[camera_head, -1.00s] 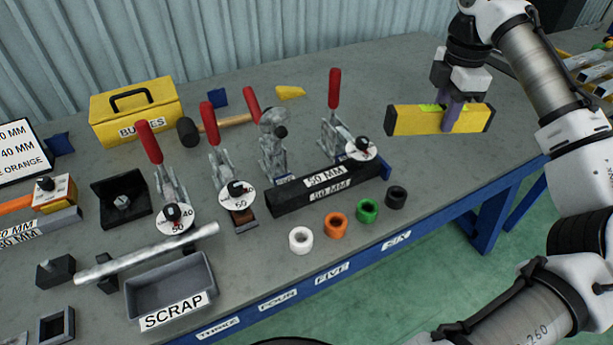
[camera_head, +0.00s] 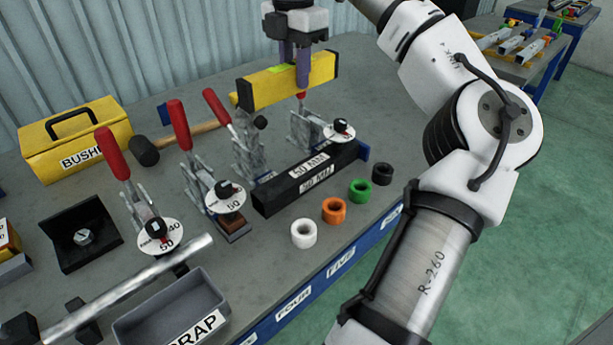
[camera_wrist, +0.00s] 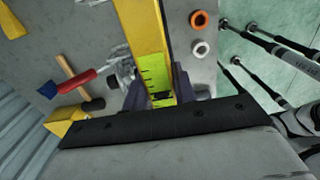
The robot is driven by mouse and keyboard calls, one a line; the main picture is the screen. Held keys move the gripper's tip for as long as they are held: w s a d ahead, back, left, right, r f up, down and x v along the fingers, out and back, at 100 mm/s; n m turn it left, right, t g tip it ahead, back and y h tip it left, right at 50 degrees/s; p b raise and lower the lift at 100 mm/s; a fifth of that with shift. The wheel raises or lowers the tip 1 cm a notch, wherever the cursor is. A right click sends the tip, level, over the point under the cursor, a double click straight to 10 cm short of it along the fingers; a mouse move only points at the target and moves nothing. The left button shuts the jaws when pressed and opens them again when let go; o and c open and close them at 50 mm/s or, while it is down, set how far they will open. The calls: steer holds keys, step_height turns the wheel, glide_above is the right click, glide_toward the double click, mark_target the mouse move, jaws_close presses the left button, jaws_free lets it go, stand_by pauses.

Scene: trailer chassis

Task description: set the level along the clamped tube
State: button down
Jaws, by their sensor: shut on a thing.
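The yellow level (camera_head: 265,91) with black ends is held in the air by my gripper (camera_head: 303,80), its purple fingers shut around it. In the wrist view, the level (camera_wrist: 144,25) with its green vial part lies between the fingers (camera_wrist: 156,92). In the head view it overlaps the upper parts of the clamps behind the black tube. The black square tube (camera_head: 267,201), marked 50 MM, lies on the bench with toggle clamps (camera_head: 246,155) behind it. The level hides one clamp's handle. A silver round tube (camera_head: 130,285) also lies at the left, near another clamp (camera_head: 144,205).
White, orange, green and black rings (camera_head: 304,233) stand along the bench front. A grey SCRAP tray (camera_head: 213,292) is at the front left. A yellow BUSHES box (camera_head: 105,135) and a mallet (camera_head: 144,150) are at the back. Bare bench lies behind the level.

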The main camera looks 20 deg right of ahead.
steer(key=f+b, duration=0.1)
steer(key=f, duration=0.9)
steer(key=f+b, duration=0.1)
steer(key=f, duration=0.8)
steer(key=shift+a+f, duration=0.2)
steer(key=shift+f, duration=0.15)
steer(key=shift+f, duration=0.1)
steer(key=c, duration=1.1)
jaws_free()
step_height(320, 180, up, 12)
steer(key=shift+r, duration=0.1)
